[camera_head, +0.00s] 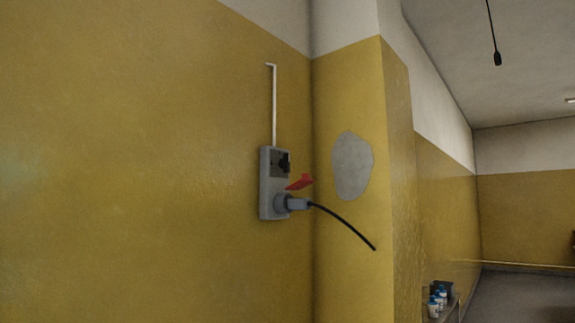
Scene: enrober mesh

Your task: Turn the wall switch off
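A grey wall switch box (266,184) is fixed upright on the yellow wall near the inner corner. A black switch knob (284,163) sits on a dark plate in its upper part. The knob's exact position is too small to tell. A red piece (299,183) sticks out below the knob, pointing right. A grey plug (292,203) sits in the lower part, with a black cable (345,228) running down to the right. Neither of my grippers is in view.
A thin white conduit (274,105) runs up from the box. A yellow pillar (352,250) with a grey patch (352,166) juts out just right of it. Small bottles (437,300) stand on a ledge at the lower right. The wall left of the box is clear.

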